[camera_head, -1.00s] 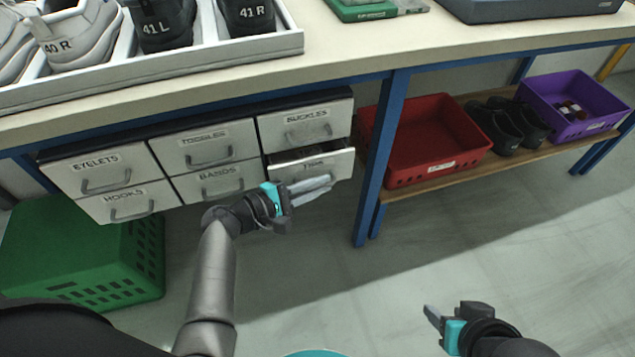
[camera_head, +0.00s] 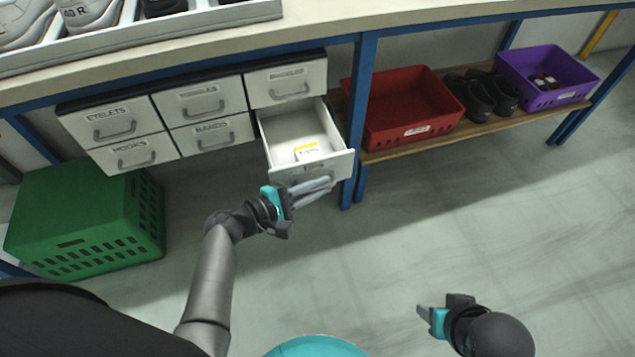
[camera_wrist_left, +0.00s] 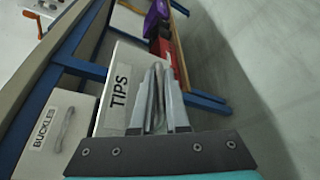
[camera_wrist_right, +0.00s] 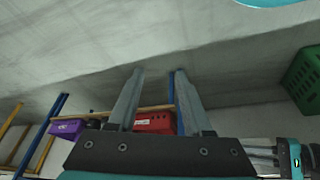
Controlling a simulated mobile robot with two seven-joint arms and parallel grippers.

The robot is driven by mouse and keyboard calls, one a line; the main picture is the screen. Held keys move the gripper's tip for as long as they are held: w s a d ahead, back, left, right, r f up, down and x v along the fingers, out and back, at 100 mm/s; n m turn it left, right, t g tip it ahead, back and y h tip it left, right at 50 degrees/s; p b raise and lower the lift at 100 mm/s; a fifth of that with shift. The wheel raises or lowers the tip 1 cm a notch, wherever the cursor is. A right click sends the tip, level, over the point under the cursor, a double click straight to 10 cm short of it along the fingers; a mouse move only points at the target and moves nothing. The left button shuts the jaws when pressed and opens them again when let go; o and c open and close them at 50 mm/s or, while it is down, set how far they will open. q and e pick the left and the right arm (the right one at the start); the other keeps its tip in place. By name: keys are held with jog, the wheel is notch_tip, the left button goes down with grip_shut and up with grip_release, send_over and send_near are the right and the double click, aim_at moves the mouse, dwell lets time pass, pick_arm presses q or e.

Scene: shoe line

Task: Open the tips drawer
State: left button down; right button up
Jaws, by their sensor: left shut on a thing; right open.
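The tips drawer (camera_head: 308,140) is pulled well out from the drawer unit under the bench, at the lower right of the unit. Its inside shows, with a small white and yellow item (camera_head: 307,151) in it. Its front, labelled TIPS, also shows in the left wrist view (camera_wrist_left: 118,92). My left gripper (camera_head: 318,190) is at the drawer front, shut on the tips drawer handle (camera_wrist_left: 155,100), which the fingers mostly hide. My right gripper (camera_head: 424,311) is open and empty, low over the floor, away from the drawer.
The buckles drawer (camera_head: 288,83) above and the other drawers are shut. A blue table leg (camera_head: 358,120) stands just right of the open drawer. A red crate (camera_head: 412,132) and a purple crate (camera_head: 552,97) are on the lower shelf. A green crate (camera_head: 85,222) is at left. Floor in front is clear.

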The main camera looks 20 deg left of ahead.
pick_arm(q)
jog(key=c, duration=1.2)
grip_release()
jog(key=shift+s+a+r, duration=0.1)
jog(key=shift+s+a, duration=0.2)
jog(key=shift+s, duration=0.05)
jog(key=p+v, duration=0.4)
jog(key=v, duration=1)
pick_arm(e)
notch_tip(320, 180, down, 9)
jog(key=s+g, duration=0.1)
jog(key=s, duration=0.2)
jog(key=shift+d+r, duration=0.15)
jog(key=shift+d, duration=0.05)
pick_arm(q)
jog(key=shift+s+a, duration=0.1)
jog(key=shift+a, duration=0.05)
